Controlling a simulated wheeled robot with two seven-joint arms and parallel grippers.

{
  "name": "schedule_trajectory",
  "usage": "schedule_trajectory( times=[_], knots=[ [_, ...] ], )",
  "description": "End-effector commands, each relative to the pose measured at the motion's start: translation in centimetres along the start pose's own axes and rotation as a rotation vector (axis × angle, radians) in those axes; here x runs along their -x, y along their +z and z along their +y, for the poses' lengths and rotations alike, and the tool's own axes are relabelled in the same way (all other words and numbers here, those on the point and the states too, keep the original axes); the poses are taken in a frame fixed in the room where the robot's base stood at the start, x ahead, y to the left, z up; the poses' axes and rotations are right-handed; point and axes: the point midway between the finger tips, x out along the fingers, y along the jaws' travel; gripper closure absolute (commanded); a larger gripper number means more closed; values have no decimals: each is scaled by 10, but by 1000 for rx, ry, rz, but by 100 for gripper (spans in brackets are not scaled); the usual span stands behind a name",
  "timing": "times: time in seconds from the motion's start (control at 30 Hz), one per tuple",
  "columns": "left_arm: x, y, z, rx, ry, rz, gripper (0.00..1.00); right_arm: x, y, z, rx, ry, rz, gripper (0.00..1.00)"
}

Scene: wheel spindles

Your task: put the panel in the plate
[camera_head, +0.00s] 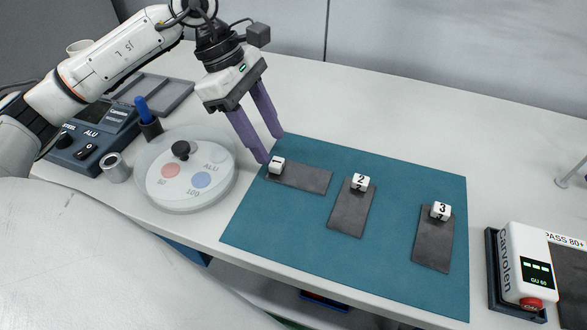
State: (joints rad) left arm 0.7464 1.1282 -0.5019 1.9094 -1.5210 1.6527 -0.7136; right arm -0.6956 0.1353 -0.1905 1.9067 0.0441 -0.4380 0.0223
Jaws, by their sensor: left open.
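Three dark grey rectangular panels lie on a teal mat (300,230). The left panel (306,178) has a white cube marked 1 (277,166) at its left end. The middle panel (350,212) has a cube marked 2 (360,182), and the right panel (433,245) a cube marked 3 (440,210). A round pale plate (186,207) with coloured discs and a black knob is left of the mat. My left gripper (270,147) is open and empty, its purple fingers pointing down at the mat's upper-left corner, close to cube 1. My right gripper is not in view.
A dark control box (85,145) marked ALU, a blue-handled tool (142,108) in a holder, a metal cylinder (117,168) and a grey tray (160,92) surround the plate. A white device (525,265) stands at right. The table behind the mat is clear.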

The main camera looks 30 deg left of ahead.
Motion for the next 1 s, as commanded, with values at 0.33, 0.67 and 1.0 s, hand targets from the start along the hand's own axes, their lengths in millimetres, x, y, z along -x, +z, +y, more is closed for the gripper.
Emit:
schedule_trajectory(
  times=[0.33, 0.67, 1.0],
  knots=[
    [-45, -1, -2, 0, -3, 0, 55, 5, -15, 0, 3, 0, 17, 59],
    [-47, -2, -2, 0, 0, 0, 68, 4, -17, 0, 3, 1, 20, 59],
    [-46, -2, -2, 0, 0, 0, 100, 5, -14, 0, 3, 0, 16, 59]
  ],
)
